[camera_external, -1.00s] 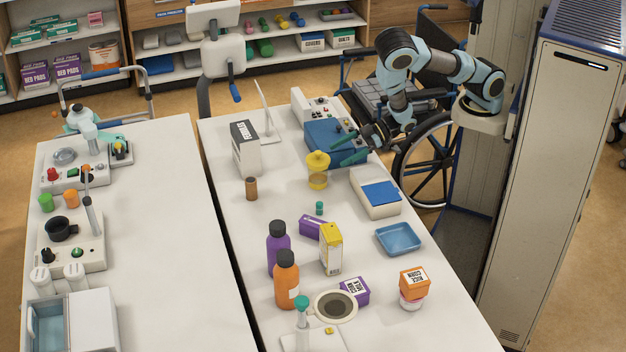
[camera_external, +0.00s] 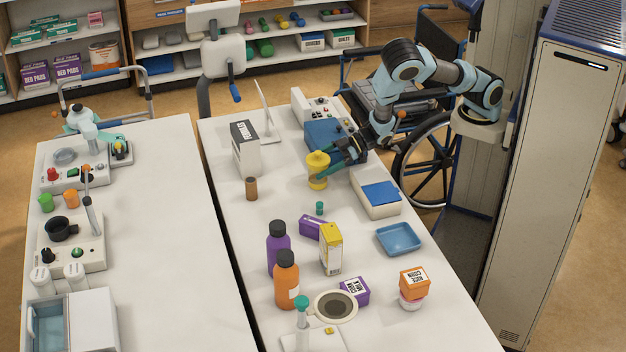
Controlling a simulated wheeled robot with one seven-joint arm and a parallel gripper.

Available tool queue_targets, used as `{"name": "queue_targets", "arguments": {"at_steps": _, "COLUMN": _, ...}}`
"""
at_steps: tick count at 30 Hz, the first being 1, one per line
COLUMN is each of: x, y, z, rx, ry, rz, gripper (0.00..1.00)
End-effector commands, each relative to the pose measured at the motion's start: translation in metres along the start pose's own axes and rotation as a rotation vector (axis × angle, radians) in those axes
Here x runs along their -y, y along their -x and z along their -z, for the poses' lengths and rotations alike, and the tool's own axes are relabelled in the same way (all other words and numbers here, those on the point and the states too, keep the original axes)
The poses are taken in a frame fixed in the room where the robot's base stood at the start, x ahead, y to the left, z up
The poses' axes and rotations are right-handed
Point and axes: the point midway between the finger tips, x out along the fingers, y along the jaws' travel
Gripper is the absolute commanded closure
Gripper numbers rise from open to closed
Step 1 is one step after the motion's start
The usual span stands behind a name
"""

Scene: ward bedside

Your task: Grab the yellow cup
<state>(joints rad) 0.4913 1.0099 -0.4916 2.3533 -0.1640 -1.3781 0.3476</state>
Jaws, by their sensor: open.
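The yellow cup (camera_external: 317,168) stands upright on the near edge of the back half of the right-hand white table. My gripper (camera_external: 330,166) reaches in from the right, low over the table, with its teal fingers spread open. The fingertips are at the cup's right side and overlap it in the picture. I cannot tell whether they touch it or how far they reach around it.
A blue box (camera_external: 322,133) is close behind my gripper. A brown cylinder (camera_external: 251,188) and a white box (camera_external: 245,150) are left of the cup. A small teal-capped item (camera_external: 320,208) stands in front.

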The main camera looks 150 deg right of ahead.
Motion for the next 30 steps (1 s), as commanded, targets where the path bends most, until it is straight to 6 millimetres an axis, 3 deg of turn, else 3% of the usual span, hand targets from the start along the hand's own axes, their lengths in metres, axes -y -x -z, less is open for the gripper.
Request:
{"name": "queue_targets", "arguments": {"at_steps": 9, "x": 0.0002, "y": -0.0055, "z": -0.0007, "rx": 0.0, "ry": -0.001, "rz": 0.0, "gripper": 0.01}}
{"name": "queue_targets", "arguments": {"at_steps": 27, "x": 0.0, "y": -0.0052, "z": -0.0005, "rx": 0.0, "ry": 0.0, "rz": 0.0, "gripper": 0.69}}
{"name": "queue_targets", "arguments": {"at_steps": 30, "x": 0.0, "y": -0.0052, "z": -0.0003, "rx": -0.001, "ry": 0.0, "rz": 0.0, "gripper": 0.74}}
